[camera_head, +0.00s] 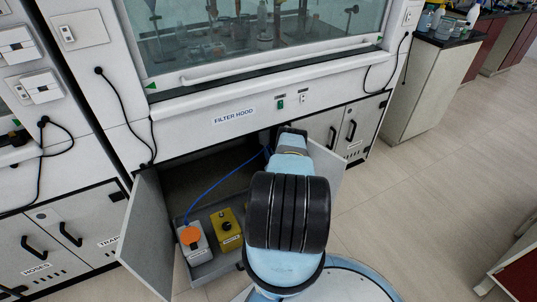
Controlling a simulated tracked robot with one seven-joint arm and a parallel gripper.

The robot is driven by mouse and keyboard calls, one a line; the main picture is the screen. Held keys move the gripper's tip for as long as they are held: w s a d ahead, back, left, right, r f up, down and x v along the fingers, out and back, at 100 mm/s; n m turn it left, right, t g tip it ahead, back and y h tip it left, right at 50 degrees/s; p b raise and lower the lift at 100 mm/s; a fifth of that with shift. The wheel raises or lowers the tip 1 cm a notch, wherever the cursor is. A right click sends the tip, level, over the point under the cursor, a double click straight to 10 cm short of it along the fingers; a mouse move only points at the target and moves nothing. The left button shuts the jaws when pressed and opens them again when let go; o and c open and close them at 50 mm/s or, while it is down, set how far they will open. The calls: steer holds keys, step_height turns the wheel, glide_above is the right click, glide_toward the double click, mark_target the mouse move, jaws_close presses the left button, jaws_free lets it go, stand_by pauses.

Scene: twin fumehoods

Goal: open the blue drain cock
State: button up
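The cabinet under the filter hood is open, and I cannot make out a blue drain cock in it. A thin blue hose (219,183) rises from an orange-topped container (191,236) and runs up to the right, where its far end is lost behind my arm. My blue and black arm (290,210) reaches forward to the right part of the cabinet opening. My gripper is hidden beyond the arm, so its fingers and anything between them do not show.
The left cabinet door (148,235) stands open, and the right door (326,168) stands open beside my arm. A yellow box (226,231) sits in the grey tray (205,272). The hood's glass sash (260,40) is above. Free floor (430,190) lies to the right.

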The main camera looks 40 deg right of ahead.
steer(key=v, duration=1.4)
steer(key=shift+d, duration=0.1)
steer(key=shift+c, duration=0.2)
